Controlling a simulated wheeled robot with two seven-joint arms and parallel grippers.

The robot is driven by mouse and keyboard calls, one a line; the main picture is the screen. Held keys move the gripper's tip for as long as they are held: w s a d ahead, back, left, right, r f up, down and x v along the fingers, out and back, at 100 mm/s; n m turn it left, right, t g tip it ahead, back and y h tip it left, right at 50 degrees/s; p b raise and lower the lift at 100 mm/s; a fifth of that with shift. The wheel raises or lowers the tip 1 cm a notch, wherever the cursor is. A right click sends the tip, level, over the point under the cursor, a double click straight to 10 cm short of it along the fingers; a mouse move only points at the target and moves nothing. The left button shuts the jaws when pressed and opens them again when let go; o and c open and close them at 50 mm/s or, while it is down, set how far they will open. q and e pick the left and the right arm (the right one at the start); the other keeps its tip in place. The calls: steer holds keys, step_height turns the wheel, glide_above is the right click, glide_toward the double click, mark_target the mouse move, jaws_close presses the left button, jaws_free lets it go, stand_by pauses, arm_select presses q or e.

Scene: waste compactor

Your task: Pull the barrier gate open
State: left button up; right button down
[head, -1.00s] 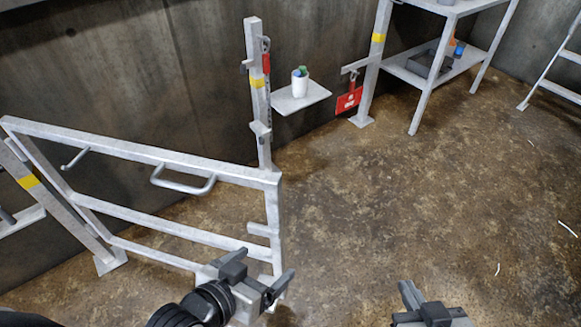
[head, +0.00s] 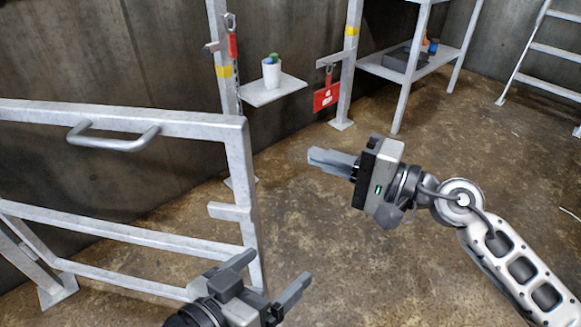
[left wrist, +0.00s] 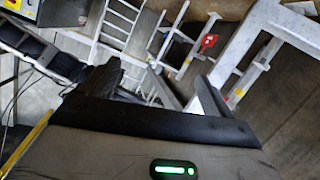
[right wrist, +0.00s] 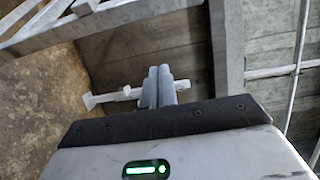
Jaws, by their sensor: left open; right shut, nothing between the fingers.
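The barrier gate is a grey metal frame (head: 190,124) at the left of the head view, with a bent handle (head: 115,142) on its top rail. The gate stands swung out from the post with the yellow band (head: 222,72). My left gripper (head: 272,275) is open and empty, low beside the gate's free end. Whether it touches the gate I cannot tell. My right gripper (head: 318,158) is shut with nothing in it, pointing left, to the right of the gate's end upright and apart from it. Its closed fingers (right wrist: 158,86) also show in the right wrist view.
A small shelf (head: 270,92) holds a white cup (head: 271,72). A red tag (head: 326,97) hangs by a second post (head: 348,70). A shelf rack (head: 405,68) and a ladder (head: 540,60) stand behind.

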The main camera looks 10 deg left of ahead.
steer(key=x, duration=1)
arm_select(q)
steer(key=shift+a+f+g+y+p, duration=0.35)
steer(key=shift+f+g+y+p, duration=0.3)
steer(key=shift+p, duration=0.5)
arm_select(e)
steer(key=s, duration=0.4)
steer(key=shift+s+d, duration=0.1)
steer(key=shift+d, duration=0.15)
arm_select(q)
steer(key=shift+w+h, duration=0.1)
steer(key=shift+h, duration=0.15)
arm_select(e)
steer(key=shift+s, duration=0.1)
